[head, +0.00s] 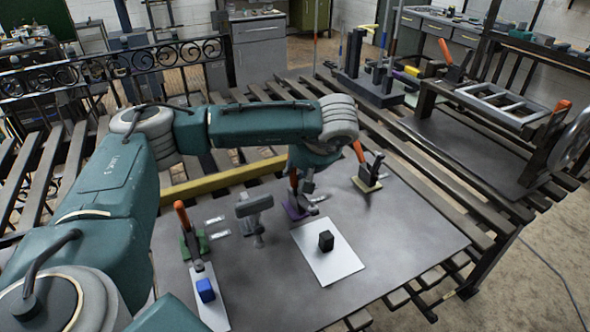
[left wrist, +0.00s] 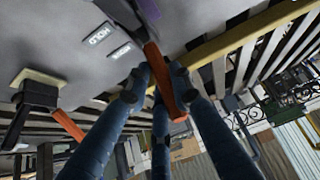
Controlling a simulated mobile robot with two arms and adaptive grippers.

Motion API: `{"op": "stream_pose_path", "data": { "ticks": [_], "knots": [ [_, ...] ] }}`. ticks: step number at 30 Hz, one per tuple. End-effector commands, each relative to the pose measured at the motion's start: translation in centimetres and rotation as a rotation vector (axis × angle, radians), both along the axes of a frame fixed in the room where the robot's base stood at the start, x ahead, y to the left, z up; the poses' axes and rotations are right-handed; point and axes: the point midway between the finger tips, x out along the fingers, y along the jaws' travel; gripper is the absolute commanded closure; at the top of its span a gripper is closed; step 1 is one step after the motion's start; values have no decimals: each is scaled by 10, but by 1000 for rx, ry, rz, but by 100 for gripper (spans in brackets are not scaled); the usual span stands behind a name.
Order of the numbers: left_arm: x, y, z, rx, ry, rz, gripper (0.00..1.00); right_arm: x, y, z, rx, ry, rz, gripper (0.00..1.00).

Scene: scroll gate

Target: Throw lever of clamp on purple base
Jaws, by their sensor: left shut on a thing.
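The clamp on the purple base (head: 294,211) stands on the grey sheet, partly hidden by my left arm. Its orange lever (head: 293,180) points up beside my left gripper (head: 304,185). In the left wrist view, the orange lever (left wrist: 163,78) lies between the fingers of my left gripper (left wrist: 160,85), which are shut on it. The purple base is mostly out of that view, with only a little purple at the top edge. My right gripper is in neither view.
A clamp on a green base (head: 195,244) stands left and one on a yellow base (head: 367,184) right, each with a raised orange lever. A grey T-shaped post (head: 256,210), a blue block (head: 205,290) and a black block (head: 326,240) on a white plate (head: 318,262) stand nearby.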

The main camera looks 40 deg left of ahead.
Motion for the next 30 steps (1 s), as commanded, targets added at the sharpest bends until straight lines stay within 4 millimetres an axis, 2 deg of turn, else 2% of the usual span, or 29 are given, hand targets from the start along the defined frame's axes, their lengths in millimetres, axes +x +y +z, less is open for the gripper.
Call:
{"op": "stream_pose_path", "data": {
  "ticks": [6, 7, 9, 20, 23, 30],
  "knots": [
    [1, 0, 2, 0, -3, -3, 100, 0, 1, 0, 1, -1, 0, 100],
    [1, 0, 2, 0, -3, -3, 72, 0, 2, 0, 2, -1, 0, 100],
    [1, 0, 1, 0, -2, -3, 59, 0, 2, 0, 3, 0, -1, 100],
    [0, -2, 3, -1, 0, -2, 58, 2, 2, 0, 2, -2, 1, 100],
    [-3, -8, 12, -3, -1, -4, 58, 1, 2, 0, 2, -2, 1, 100],
    [-16, -35, 54, -2, -5, -6, 58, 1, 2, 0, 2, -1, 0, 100]
  ]
}}
